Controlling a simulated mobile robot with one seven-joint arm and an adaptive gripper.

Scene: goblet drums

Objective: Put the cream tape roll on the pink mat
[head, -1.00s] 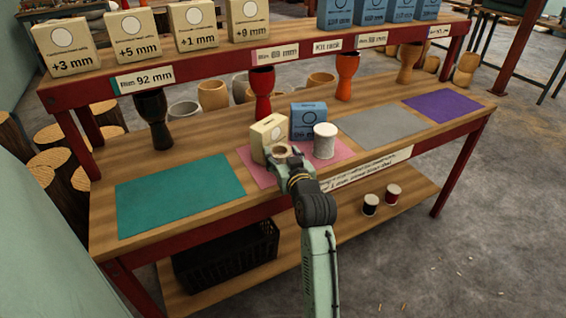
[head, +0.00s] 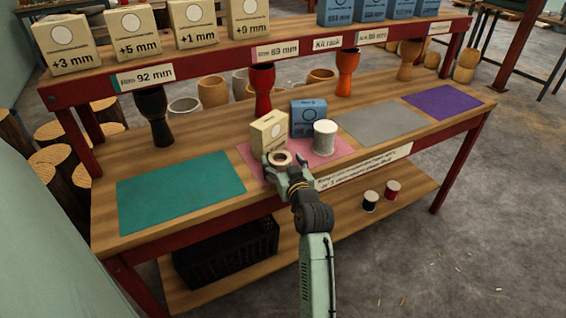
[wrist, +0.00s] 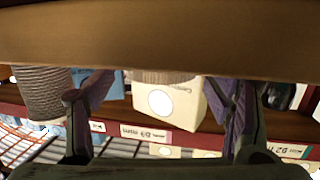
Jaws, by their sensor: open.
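The cream tape roll (head: 280,158) is a small ring with a tan inner rim, between the fingers of my open gripper (head: 284,163) in the head view. It appears over the front left part of the pink mat (head: 244,152); I cannot tell whether it rests on the mat. In the wrist view my fingers (wrist: 165,100) are spread, and a beige ribbed strip, likely the tape roll (wrist: 165,77), shows between them. Its rest is hidden by a brown band. My gripper reaches in from the table's front edge.
A cream box (head: 269,133), a blue box (head: 308,118) and a white spool (head: 325,140) stand on or near the pink mat, behind and right of the roll. Teal (head: 180,192), grey (head: 380,122) and purple (head: 443,102) mats lie clear. Goblet drums stand behind.

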